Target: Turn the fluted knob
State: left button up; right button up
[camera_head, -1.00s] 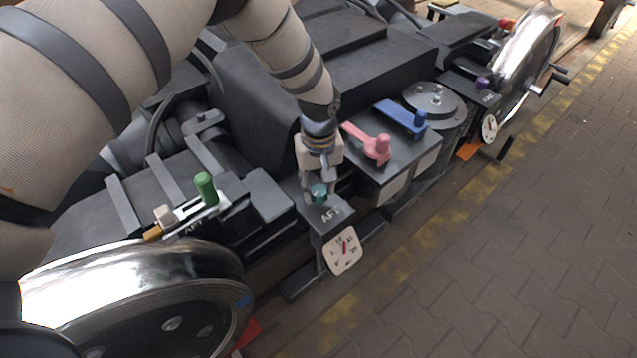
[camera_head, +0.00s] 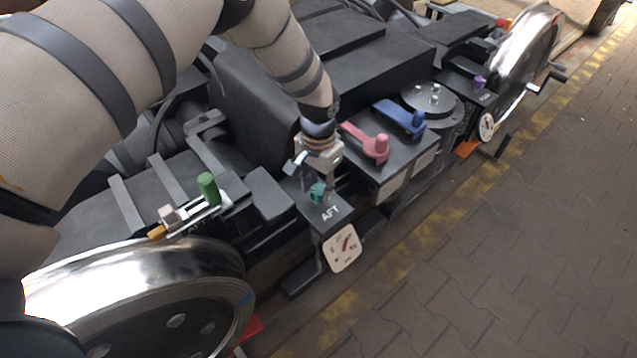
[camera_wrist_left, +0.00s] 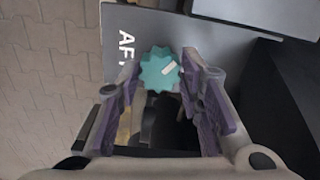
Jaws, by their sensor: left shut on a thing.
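The teal fluted knob (camera_head: 316,192) sits on top of the dark box marked AFT (camera_head: 309,213), above a white dial with a red needle (camera_head: 343,248). In the left wrist view the knob (camera_wrist_left: 160,71) shows its toothed rim and a pale pointer mark. My left gripper (camera_head: 317,188) points down over the knob, and its two purple-padded fingers (camera_wrist_left: 164,92) stand on either side of it, shut on it. The fingers hide part of the knob's sides. My right gripper is not in view.
A pink lever (camera_head: 376,149) and a blue lever (camera_head: 411,122) stand on the box to the right. A green-handled slider (camera_head: 208,188) is on the left. A shiny wheel (camera_head: 140,285) fills the lower left. The paved floor (camera_head: 500,230) at right is clear.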

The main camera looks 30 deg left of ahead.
aim_at(318, 189)
pick_arm(q)
jog(key=m, duration=0.5)
jog(key=shift+m, duration=0.3)
jog(key=m, duration=0.5)
jog(key=shift+m, duration=0.3)
jog(key=o, duration=1.2)
jog(key=shift+c, duration=0.2)
notch_tip(318, 189, up, 12)
